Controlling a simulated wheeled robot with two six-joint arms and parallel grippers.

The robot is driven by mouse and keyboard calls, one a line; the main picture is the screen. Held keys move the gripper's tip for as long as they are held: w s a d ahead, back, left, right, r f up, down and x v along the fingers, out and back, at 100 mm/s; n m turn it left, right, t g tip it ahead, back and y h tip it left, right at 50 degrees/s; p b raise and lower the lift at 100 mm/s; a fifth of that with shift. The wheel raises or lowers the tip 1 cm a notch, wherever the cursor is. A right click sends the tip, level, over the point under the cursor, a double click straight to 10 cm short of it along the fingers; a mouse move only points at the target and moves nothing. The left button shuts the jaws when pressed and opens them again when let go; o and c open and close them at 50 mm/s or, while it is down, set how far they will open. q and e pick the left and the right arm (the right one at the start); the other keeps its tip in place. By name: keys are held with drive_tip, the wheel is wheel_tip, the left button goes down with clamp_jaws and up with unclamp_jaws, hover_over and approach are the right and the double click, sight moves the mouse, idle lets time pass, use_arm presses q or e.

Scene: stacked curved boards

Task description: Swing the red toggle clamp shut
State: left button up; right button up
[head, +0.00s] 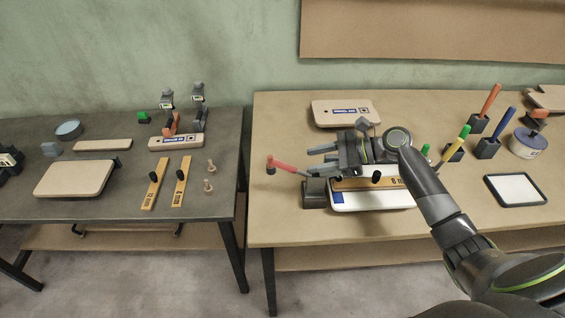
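The toggle clamp's red handle (284,164) sticks out to the left at the left end of the board stack on the right table, with a dark tip at its end. Its dark grey base (314,193) stands beside the stack. My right gripper (312,159) reaches in from the right above the stack. Its fingers point left, are spread apart and hold nothing I can see. The fingertips are near the red handle, seemingly apart from it. The gripper hides part of the clamp and stack. The stack shows a white board (372,202) under a wooden strip (361,184). My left gripper is not in view.
A loose beige board (345,112) lies behind the gripper. Upright coloured tools, a blue-white tin (527,143) and a tablet (515,189) are at the right. The left table (220,190) holds boards, wooden strips, pegs and other clamps. The right table's front left is clear.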

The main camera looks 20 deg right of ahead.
sight(288, 165)
drive_tip(key=p+x, duration=0.2)
drive_tip(key=x, duration=0.8)
drive_tip(key=shift+s, duration=0.1)
clamp_jaws()
